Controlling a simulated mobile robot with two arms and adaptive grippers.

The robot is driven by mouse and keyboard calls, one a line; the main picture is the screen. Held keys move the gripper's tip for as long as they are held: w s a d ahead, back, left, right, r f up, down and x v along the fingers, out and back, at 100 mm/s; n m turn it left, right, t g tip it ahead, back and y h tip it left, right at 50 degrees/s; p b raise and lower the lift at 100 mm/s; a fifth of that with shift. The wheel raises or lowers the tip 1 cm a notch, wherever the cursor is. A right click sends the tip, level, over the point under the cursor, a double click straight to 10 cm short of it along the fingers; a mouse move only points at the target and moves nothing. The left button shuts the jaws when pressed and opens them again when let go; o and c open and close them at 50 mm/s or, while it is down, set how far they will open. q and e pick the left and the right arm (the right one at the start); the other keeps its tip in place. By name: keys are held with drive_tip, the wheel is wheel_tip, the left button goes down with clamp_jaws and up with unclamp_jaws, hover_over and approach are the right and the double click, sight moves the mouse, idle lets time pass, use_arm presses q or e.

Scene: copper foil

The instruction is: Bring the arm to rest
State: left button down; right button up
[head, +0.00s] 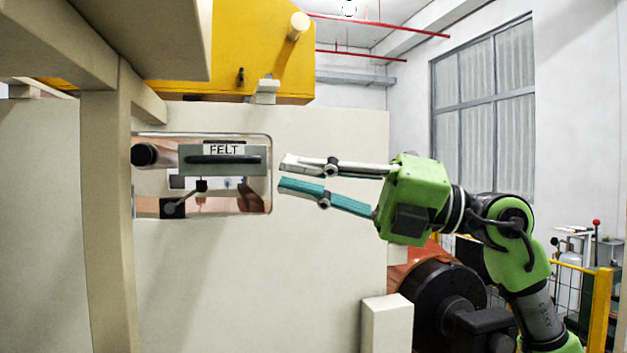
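My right arm comes in from the right, green with dark joints. Its gripper (282,174) has one white finger and one teal finger, spread apart with nothing between them. The fingertips point left, just right of a recessed metal panel (268,150) in a cream wall, and look apart from it. My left gripper is not in view.
A cream post and beam (105,220) stand close on the left. A yellow machine body (250,45) is above the cream wall (260,290). A copper-coloured roll with a black hub (432,290) sits below my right arm. A yellow guard rail (600,310) is at the far right.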

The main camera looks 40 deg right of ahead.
drive_tip(key=shift+s+d+f, duration=0.15)
drive_tip(key=shift+s+d, duration=0.35)
